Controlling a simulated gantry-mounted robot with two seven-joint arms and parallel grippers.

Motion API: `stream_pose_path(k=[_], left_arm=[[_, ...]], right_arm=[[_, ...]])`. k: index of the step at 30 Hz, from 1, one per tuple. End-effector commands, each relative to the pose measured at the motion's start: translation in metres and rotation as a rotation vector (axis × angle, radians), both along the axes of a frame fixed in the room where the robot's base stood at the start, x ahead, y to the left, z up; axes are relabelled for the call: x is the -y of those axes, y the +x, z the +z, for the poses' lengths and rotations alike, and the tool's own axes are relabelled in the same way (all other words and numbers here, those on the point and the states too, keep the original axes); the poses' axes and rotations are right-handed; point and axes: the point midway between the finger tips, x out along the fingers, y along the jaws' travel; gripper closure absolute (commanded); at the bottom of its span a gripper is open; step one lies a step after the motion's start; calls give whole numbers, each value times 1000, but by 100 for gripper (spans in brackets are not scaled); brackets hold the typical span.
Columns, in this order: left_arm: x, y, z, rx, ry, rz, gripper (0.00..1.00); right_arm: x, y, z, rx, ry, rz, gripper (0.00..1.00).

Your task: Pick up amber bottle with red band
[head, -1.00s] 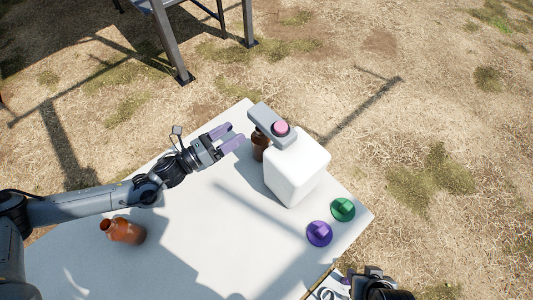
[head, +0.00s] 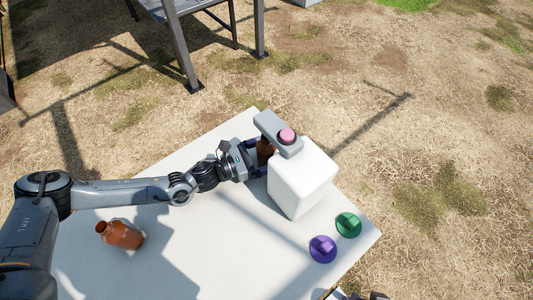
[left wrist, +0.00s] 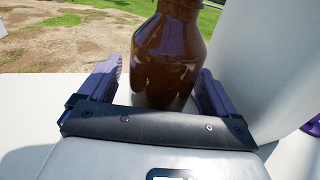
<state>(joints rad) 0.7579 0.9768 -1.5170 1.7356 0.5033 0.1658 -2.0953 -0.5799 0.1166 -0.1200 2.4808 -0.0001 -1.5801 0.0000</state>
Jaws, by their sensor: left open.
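A brown amber bottle (head: 265,147) stands under the spout of the white dispenser. It fills the middle of the left wrist view (left wrist: 170,55), upright, its top cut off; no red band shows on the part I see. My left gripper (left wrist: 160,85) is open, with one purple finger on each side of this bottle. I cannot tell whether the fingers touch it.
The white dispenser (head: 302,180) with a grey head and pink button (head: 287,136) stands close right of the left gripper. A purple cap (head: 322,249) and a green cap (head: 348,225) lie on the white table (head: 225,235). The table's middle is clear.

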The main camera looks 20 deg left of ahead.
Motion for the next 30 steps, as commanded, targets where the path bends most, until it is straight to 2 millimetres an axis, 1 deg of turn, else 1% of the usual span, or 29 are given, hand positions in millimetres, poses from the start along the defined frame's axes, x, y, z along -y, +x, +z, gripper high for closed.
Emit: stream_pose_path(k=[3,6,13,14,27,28,30], left_arm=[[8,8,-1,1,-1,0,8],[11,12,0,1,1,1,8],[11,12,0,-1,1,1,8],[11,12,0,-1,1,1,12],[11,12,1,1,-1,1,79],[11,12,1,1,-1,1,83],[11,12,1,1,-1,1,83]], right_arm=[[0,0,-4,-1,0,0,57],[0,0,-5,-1,-1,1,57],[1,0,-4,-1,-6,3,57],[1,0,-5,-1,-6,3,57],[1,0,-4,-1,-6,3,57],[1,0,-4,-1,-6,3,57],[1,0,-4,-1,-6,3,57]])
